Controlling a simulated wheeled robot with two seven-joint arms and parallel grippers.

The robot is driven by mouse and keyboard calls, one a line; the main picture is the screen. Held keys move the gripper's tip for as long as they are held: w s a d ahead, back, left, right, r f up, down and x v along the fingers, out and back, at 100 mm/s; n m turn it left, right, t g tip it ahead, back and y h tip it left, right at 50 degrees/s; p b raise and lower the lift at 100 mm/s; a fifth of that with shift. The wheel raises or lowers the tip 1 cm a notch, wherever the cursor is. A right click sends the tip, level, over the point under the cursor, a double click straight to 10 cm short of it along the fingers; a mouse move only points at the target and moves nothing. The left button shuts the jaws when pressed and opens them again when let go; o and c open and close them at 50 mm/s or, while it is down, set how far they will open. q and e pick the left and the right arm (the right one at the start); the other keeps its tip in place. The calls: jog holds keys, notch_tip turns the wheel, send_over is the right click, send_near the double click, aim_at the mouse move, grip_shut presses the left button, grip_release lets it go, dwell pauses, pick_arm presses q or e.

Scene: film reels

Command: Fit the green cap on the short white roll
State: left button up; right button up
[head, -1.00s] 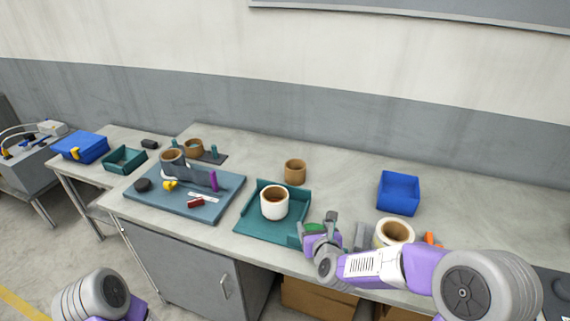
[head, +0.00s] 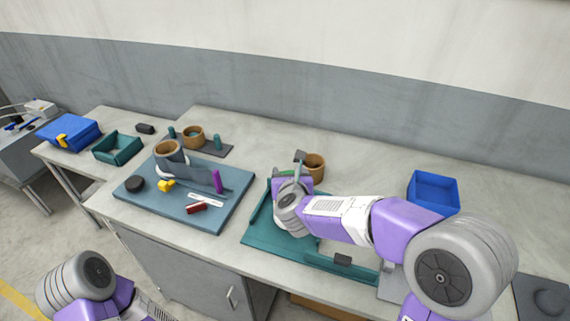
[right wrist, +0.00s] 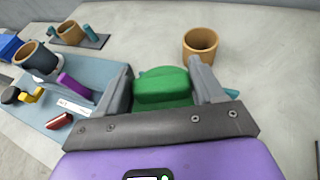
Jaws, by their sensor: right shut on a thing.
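The green cap (right wrist: 163,88) is held between the two fingers of my right gripper (right wrist: 161,78) in the right wrist view. In the head view, my right gripper (head: 289,171) is over the back part of the teal tray (head: 262,227), and only a sliver of green shows at its fingers. The short white roll is hidden in both current views, so I cannot tell whether the cap touches it. My left gripper is out of view; only part of my left arm shows at bottom left.
A brown ring (head: 315,165) stands close behind the tray. A blue bin (head: 433,193) stands to the right. A blue-grey board (head: 190,215) to the left holds a roll, a purple piece (head: 217,181) and small items.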

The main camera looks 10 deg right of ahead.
jog(key=shift+f, duration=0.15)
jog(key=shift+s+f+b, duration=0.35)
jog(key=shift+f+b, duration=0.15)
jog(key=shift+b, duration=0.05)
jog(key=shift+w+f+b, duration=0.1)
jog(key=shift+f+b, duration=1.4)
jog(key=shift+f, duration=0.65)
jog(key=shift+b, duration=0.55)
jog(key=shift+f+b, duration=0.55)
jog(key=shift+b, duration=0.15)
jog(key=o, duration=0.6)
jog(key=shift+o, duration=0.8)
